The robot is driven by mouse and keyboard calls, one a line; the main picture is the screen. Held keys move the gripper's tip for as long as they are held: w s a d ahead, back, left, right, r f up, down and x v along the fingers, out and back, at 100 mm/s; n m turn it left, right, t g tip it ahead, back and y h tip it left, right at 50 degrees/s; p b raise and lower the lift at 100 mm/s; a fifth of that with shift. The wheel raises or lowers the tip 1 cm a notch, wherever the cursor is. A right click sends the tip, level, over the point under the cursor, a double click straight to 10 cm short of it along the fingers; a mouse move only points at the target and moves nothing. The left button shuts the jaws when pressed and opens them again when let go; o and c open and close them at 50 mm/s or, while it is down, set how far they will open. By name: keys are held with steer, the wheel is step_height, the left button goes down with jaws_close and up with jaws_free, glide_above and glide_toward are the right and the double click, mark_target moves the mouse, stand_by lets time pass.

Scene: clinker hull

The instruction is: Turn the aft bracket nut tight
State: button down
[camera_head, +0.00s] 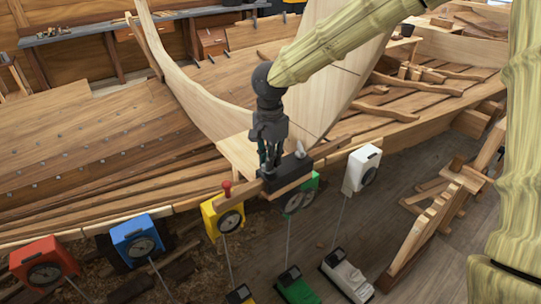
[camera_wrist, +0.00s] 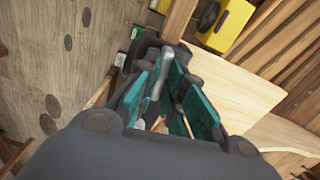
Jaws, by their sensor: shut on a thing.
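My gripper (camera_head: 270,163) points down over a dark bracket block (camera_head: 287,176) at the hull's plank edge, in the middle of the head view. Its fingers are shut on a nut at the left part of this block; the fingers mostly hide it. A pale grey upright nut (camera_head: 300,149) stands free at the block's right end. In the wrist view my teal fingers (camera_wrist: 168,95) come together around the dark block, and a pale grey metal piece (camera_wrist: 157,78) shows among them. I cannot tell how tight the held nut is.
A yellow box with a dial (camera_head: 222,214) and red knob hangs just left; a green one (camera_head: 302,194) and a white one (camera_head: 362,170) are to the right. Blue (camera_head: 138,241) and red (camera_head: 43,263) boxes hang further left. A wooden trestle (camera_head: 435,215) stands at right.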

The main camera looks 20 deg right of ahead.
steer(key=m+p, duration=0.2)
steer(key=m, duration=0.1)
steer(key=shift+r, duration=0.15)
steer(key=shift+m+p, duration=1.15)
steer(key=shift+m, duration=0.95)
steer(key=c, duration=1.5)
jaws_free()
step_height(320, 180, up, 12)
steer(key=shift+f, duration=0.15)
